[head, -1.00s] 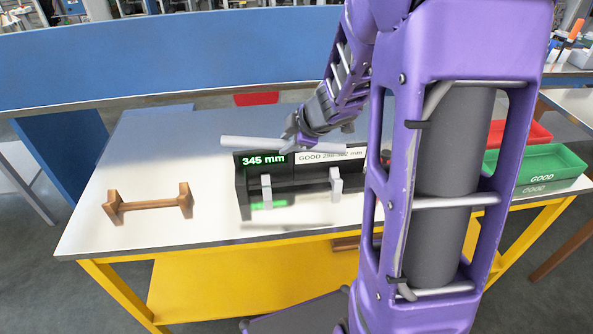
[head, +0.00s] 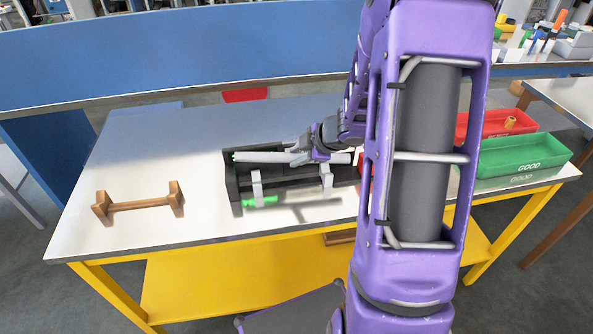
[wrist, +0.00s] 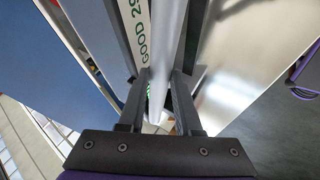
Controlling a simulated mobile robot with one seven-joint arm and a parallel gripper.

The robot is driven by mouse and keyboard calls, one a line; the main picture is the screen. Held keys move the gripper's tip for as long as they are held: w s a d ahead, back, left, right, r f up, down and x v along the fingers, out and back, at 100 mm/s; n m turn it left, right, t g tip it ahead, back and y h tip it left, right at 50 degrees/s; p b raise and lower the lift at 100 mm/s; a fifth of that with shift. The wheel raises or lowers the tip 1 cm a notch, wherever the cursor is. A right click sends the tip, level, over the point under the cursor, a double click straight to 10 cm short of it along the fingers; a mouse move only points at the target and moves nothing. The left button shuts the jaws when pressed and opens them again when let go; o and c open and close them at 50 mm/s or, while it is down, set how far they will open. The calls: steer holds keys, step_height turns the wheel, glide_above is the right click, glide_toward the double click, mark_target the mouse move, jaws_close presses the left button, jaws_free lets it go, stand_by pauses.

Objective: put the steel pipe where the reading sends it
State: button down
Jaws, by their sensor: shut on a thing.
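My gripper (head: 303,152) is shut on the steel pipe (head: 262,157), a light grey rod held level near its middle. In the wrist view the pipe (wrist: 165,50) runs between the two fingers (wrist: 158,92). The pipe is at the black measuring gauge (head: 232,187), in front of its upper face and above its two light uprights (head: 257,188). It covers the display, so the reading cannot be read now. The wrist view shows part of the gauge's label (wrist: 140,35), "GOOD 29", cut off. A green bin (head: 520,168) marked GOOD stands at the right.
A red bin (head: 470,128) with a small orange-brown piece (head: 510,122) stands behind the green bin. An empty wooden cradle (head: 140,204) stands at the table's left. The table (head: 150,150) is clear around it. My arm hides part of the table right of the gauge.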

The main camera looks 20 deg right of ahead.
steer(key=shift+f+b, duration=0.85)
steer(key=shift+f, duration=1.7)
steer(key=c, duration=0.6)
jaws_free()
